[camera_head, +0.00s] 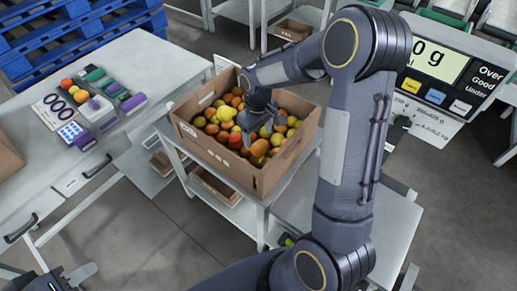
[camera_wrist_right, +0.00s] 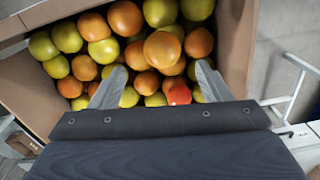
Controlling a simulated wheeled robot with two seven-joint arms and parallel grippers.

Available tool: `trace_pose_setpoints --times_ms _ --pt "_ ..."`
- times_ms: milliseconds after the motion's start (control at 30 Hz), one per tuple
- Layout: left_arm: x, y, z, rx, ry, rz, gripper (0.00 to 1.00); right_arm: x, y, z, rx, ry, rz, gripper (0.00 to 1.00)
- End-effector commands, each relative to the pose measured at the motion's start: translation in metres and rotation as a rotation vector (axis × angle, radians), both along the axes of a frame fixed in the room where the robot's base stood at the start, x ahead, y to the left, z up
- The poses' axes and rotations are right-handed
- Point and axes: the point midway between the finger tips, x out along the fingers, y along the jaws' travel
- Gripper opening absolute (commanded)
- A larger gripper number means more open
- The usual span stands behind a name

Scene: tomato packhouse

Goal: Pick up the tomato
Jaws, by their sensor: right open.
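Many tomatoes (camera_head: 226,113) in green, yellow, orange and red fill an open cardboard crate (camera_head: 217,151) on a table. My right gripper (camera_head: 260,132) points down into the crate, over the fruit. In the right wrist view its two fingers (camera_wrist_right: 160,77) are apart, with nothing held between them. A red tomato (camera_wrist_right: 179,95) lies between the fingers, nearer the right one and partly hidden by the gripper body. A large orange tomato (camera_wrist_right: 162,49) lies just beyond the fingertips. My left gripper (camera_head: 55,281) is at the bottom left corner, partly cut off.
A scale display (camera_head: 442,65) stands at the upper right. The crate walls (camera_wrist_right: 232,40) stand close around the right gripper. Blue pallets (camera_head: 45,40) stand at the back left.

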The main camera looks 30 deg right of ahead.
Motion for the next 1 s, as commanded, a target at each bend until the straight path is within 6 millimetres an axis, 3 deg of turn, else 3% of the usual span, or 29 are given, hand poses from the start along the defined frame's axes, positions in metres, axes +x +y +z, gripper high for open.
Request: trace_pose_setpoints --times_ms 400,733,1000 --pt "0.000 0.000 0.006 0.000 0.000 0.000 0.36 -0.006 0.002 -0.056 0.001 0.004 -0.002 0.71" --pt "0.000 0.000 0.006 0.000 0.000 0.000 0.36 -0.005 0.002 -0.063 0.002 0.000 -0.003 0.71" --pt "0.000 0.000 0.006 0.000 0.000 0.000 0.36 -0.005 0.002 -0.062 0.002 0.000 -0.003 0.35"
